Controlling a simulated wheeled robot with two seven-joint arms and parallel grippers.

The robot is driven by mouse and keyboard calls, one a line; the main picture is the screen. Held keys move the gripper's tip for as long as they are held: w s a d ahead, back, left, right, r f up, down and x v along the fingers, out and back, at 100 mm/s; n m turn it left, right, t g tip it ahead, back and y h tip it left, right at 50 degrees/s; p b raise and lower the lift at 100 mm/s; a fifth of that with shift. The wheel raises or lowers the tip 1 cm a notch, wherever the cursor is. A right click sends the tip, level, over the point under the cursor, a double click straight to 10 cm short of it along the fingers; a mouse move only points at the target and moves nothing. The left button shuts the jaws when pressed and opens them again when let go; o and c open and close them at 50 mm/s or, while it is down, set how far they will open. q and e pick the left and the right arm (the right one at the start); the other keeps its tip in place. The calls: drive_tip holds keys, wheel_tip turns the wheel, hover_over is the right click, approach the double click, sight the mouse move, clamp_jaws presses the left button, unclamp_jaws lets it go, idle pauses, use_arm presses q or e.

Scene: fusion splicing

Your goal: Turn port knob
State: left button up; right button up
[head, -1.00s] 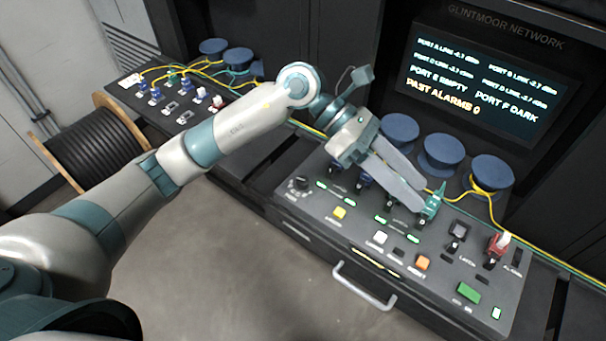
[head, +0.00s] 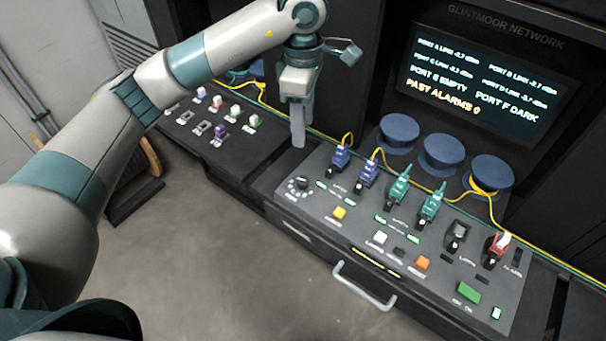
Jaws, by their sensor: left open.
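The port knob (head: 303,183) is a small black dial at the left end of the dark control panel (head: 330,215), with a ring of pale marks around it. My left gripper (head: 298,143) points down above the panel's back left corner, behind the knob and apart from it. Its fingers overlap in this view, and nothing shows between them. The gap between the fingers is hidden by the viewing angle. My right gripper is not in view.
Blue plugs (head: 340,158), green plugs (head: 398,187) and a red plug (head: 497,247) stand on the panel with yellow cables. Blue spools (head: 442,153) stand behind. A screen (head: 483,85) reads port E empty, port F dark. A handle (head: 364,288) juts from the front.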

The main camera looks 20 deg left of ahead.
sight(303, 180)
use_arm(q)
wheel_tip(303, 180, down, 16)
drive_tip(key=p, duration=0.6)
drive_tip(key=shift+f+p, duration=0.1)
drive_tip(key=shift+p, duration=0.2)
drive_tip(key=shift+f, duration=0.6)
drive_tip(key=shift+c, duration=0.7)
drive_tip(key=c, duration=0.9)
